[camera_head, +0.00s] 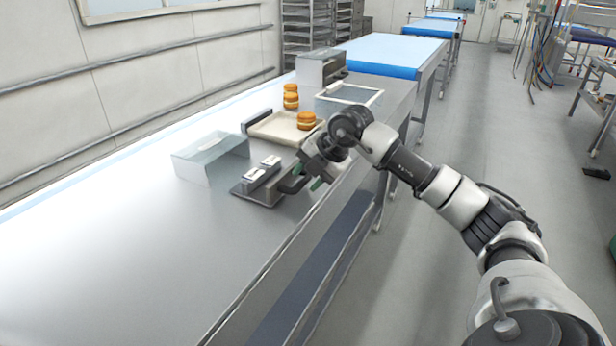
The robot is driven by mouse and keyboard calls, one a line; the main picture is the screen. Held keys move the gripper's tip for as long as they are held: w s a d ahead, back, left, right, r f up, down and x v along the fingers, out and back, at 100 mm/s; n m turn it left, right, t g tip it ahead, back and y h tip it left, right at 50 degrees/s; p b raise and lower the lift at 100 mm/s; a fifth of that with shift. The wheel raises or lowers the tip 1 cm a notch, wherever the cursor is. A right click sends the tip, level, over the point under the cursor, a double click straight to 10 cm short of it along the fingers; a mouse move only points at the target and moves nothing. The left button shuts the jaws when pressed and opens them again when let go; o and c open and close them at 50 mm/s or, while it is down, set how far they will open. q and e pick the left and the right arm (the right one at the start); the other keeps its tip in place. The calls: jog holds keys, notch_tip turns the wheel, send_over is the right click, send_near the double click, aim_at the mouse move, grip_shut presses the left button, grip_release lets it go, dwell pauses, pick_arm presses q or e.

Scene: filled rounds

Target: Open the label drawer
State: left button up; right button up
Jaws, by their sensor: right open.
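A low dark grey unit (258,192) with white label-like pieces (262,170) on top lies on the steel table near its front edge. I take it to be the label drawer; how far it is open I cannot tell. A clear-sided box with a grey top (210,158) stands just left of it. My right gripper (307,177) is open, with green-tipped fingers, just right of the dark unit. It is pointed down toward the table's front edge. Whether it touches the unit's handle-like dark part (292,184) I cannot tell. My left gripper is not in view.
A pale tray (272,130) with round orange-brown filled pieces (306,120) lies behind the gripper. A stack of them (291,96), a clear-topped frame (350,93) and a grey box (320,67) stand farther back. The table's left front (150,270) is bare.

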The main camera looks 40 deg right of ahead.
jog(key=v, duration=1)
jog(key=shift+b, duration=0.4)
jog(key=shift+s+d+r, duration=0.1)
jog(key=shift+r, duration=0.05)
